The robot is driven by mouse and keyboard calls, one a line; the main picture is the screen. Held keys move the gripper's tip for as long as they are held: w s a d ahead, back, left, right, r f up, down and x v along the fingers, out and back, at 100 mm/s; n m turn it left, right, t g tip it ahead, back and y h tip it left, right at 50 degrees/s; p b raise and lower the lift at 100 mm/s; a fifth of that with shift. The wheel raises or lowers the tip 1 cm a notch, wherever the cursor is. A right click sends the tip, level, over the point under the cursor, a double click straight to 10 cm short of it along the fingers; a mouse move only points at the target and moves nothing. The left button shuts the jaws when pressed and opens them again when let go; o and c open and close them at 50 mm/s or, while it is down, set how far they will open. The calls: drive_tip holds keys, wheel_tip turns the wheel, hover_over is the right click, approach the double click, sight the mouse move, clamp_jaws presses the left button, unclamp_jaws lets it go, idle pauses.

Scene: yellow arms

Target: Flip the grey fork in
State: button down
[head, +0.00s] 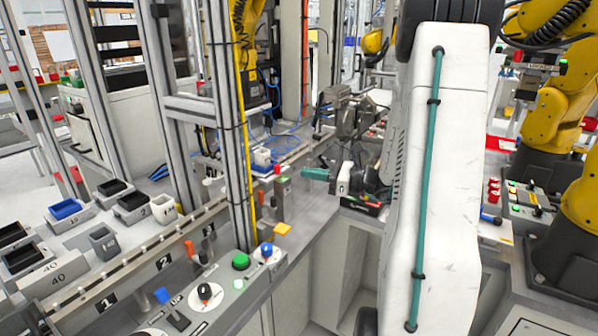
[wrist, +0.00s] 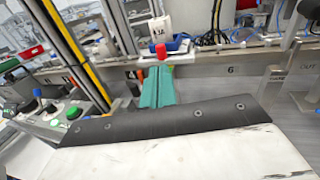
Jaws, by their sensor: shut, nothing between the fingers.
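My gripper (wrist: 156,88) shows in the wrist view as two teal fingers side by side, shut and empty. In the head view its teal fingers (head: 316,173) point left, towards the rail. A grey upright piece (wrist: 296,52) stands at the right of the wrist view, between two marked plates, one reading "OUT". It may be the grey fork; its shape is cut off by the frame edge. It is to the right of my fingers and apart from them. I cannot pick it out surely in the head view.
A red knob (wrist: 162,51) is just beyond my fingertips in the wrist view. A white bin (wrist: 160,28) stands behind it. The rail (wrist: 215,66) crosses behind the fingers. In the head view, a green button (head: 240,261) and a blue knob (head: 266,248) are on the near panel.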

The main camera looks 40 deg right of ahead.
drive_tip(key=v, duration=0.7)
drive_tip(key=shift+s+d, duration=0.25)
drive_tip(key=shift+d, duration=0.1)
drive_tip(key=shift+f, duration=0.1)
drive_tip(key=s+a+f+n+g, duration=0.1)
drive_tip(key=s+a+n+g, duration=0.3)
drive_tip(key=a+n+g, duration=0.3)
drive_tip(key=s+a+n+g, duration=0.4)
drive_tip(key=a+n+g, duration=0.2)
drive_tip(key=a, duration=0.4)
drive_tip(key=s+a+r+n+h, duration=0.4)
drive_tip(key=a+n, duration=0.2)
drive_tip(key=n, duration=0.2)
drive_tip(key=s+a+r+n+g+h, duration=0.1)
drive_tip(key=s+a+r+n+h, duration=0.3)
drive_tip(key=n, duration=0.4)
drive_tip(key=shift+s+a+n+h, duration=0.4)
drive_tip(key=shift+s+a+h, duration=0.25)
drive_tip(key=shift+a, duration=0.4)
drive_tip(key=shift+r, duration=0.15)
